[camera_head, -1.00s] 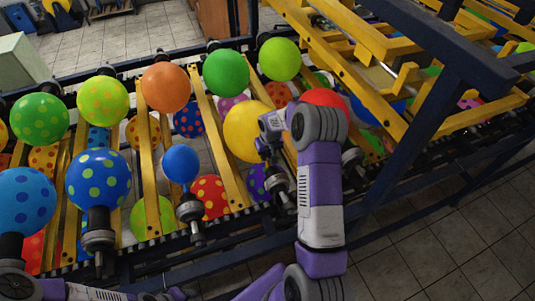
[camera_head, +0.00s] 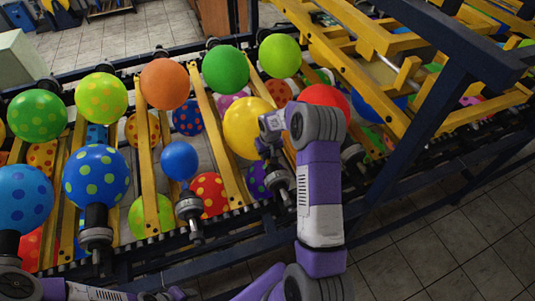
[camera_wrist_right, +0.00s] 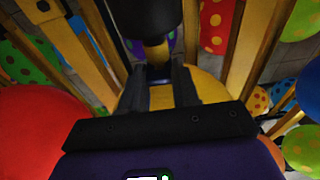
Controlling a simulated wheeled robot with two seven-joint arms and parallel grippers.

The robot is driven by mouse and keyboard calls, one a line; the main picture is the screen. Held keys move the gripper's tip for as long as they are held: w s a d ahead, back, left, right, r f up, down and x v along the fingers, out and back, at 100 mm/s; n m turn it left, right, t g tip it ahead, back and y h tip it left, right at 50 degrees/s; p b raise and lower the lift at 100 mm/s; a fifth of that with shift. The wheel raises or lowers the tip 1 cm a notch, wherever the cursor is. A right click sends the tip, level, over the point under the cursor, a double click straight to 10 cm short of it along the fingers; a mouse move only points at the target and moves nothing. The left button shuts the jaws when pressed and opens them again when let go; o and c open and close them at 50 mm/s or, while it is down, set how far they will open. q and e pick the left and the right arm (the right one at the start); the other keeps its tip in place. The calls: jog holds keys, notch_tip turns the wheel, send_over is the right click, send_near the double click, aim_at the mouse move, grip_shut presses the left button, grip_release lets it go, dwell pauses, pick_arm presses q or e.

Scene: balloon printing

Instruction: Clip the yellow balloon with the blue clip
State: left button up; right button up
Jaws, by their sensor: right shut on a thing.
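The yellow balloon (camera_head: 243,122) sits on the rack in the middle of the head view, partly hidden by my right wrist. It also shows behind my fingers in the wrist view (camera_wrist_right: 208,88). My right gripper (camera_wrist_right: 160,72) has its fingers on both sides of the balloon's yellow neck (camera_wrist_right: 156,52), just by a dark cylindrical holder (camera_wrist_right: 150,18). It is shut on the neck there.
A green balloon (camera_head: 226,70) and a small blue balloon (camera_head: 181,161) are near the yellow one. Yellow slats (camera_head: 220,135) and a dark frame beam (camera_head: 425,130) surround the work area.

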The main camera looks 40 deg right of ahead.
jog(key=shift+f+b, duration=0.4)
jog(key=shift+b, duration=0.05)
dwell(0.6)
jog(key=o, duration=1)
jog(key=shift+r+p, duration=2.7)
jog(key=shift+r, duration=1.85)
jog(key=shift+f, duration=0.1)
